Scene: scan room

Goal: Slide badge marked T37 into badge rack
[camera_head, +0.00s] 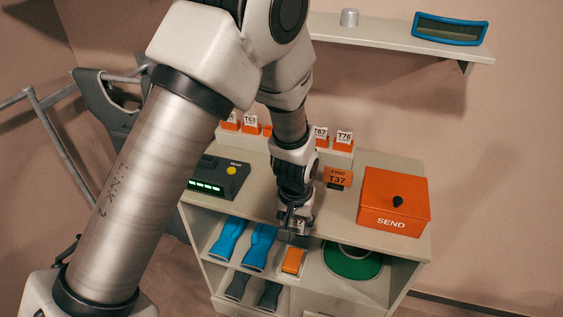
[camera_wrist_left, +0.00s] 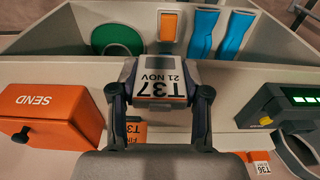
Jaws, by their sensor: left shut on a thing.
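My left gripper (camera_head: 294,232) is shut on a badge with a white label, which reads T37 21 NOV in the left wrist view (camera_wrist_left: 163,82). The gripper holds the badge near the front edge of the counter, and in the head view the fingers hide most of it. A pale rack (camera_head: 340,155) stands along the back of the counter. Several orange badges with white labels stand in it, among them T67 (camera_head: 320,136) and T76 (camera_head: 344,141). My arm hides the middle of the rack. My right gripper is not in view.
A dark reader (camera_head: 219,178) with green lights and a yellow button is left on the counter. An orange SEND box (camera_head: 394,202) is at right, near an orange FIND T37 sign (camera_head: 338,178). Below are blue items (camera_head: 259,246), an orange item (camera_head: 293,261) and a green ring (camera_head: 352,266).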

